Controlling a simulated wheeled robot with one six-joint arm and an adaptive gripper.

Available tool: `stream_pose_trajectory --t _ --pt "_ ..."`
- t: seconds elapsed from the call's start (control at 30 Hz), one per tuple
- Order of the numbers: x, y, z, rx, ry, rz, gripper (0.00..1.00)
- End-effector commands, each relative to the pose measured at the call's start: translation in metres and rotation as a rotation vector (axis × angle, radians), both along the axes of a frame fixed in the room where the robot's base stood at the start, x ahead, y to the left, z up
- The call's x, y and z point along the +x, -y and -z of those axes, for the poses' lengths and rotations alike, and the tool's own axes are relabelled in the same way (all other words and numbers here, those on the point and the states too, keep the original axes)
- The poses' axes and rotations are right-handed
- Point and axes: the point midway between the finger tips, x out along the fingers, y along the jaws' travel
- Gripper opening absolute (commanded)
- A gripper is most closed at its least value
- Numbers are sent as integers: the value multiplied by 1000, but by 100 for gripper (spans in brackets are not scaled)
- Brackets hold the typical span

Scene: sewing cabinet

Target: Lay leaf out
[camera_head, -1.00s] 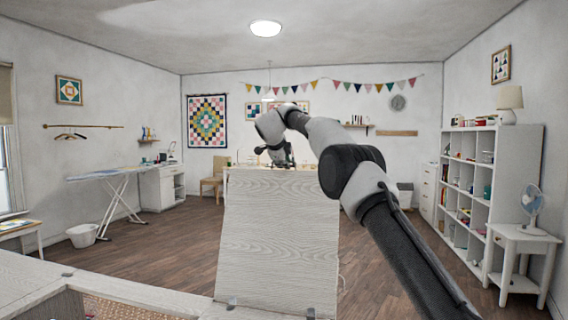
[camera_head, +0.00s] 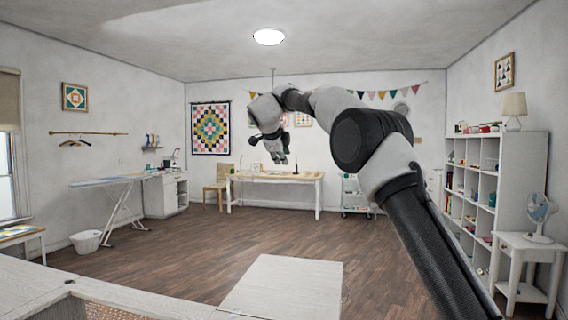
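The leaf (camera_head: 287,285), a pale wood-grain panel, lies out roughly flat at the bottom centre, extending away from the sewing cabinet (camera_head: 28,287). Its near end is cut off by the picture's lower edge. My gripper (camera_head: 278,158) is raised well above and beyond the leaf, pointing down and apart from it. Nothing shows held in it. Its fingers are small and dark, and I cannot tell how far they are spread.
Open wooden floor (camera_head: 190,245) surrounds the leaf's far end. A work table (camera_head: 305,180) stands by the back wall. A white side table (camera_head: 525,245) with a fan (camera_head: 540,210) and a cube shelf (camera_head: 520,165) are at right. An ironing board (camera_head: 105,181) is at left.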

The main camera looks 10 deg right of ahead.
Motion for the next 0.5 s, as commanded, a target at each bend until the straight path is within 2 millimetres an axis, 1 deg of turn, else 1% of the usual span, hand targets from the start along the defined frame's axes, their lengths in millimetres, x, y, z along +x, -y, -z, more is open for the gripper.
stream_pose_trajectory --t 0.1,0.37,0.47,0.5 --pt "-7 -3 -5 1 1 0 29" --pt "-8 -3 -5 0 0 0 29" --pt "-8 0 -8 -6 8 1 12" --pt "-8 5 -12 -19 25 2 5"
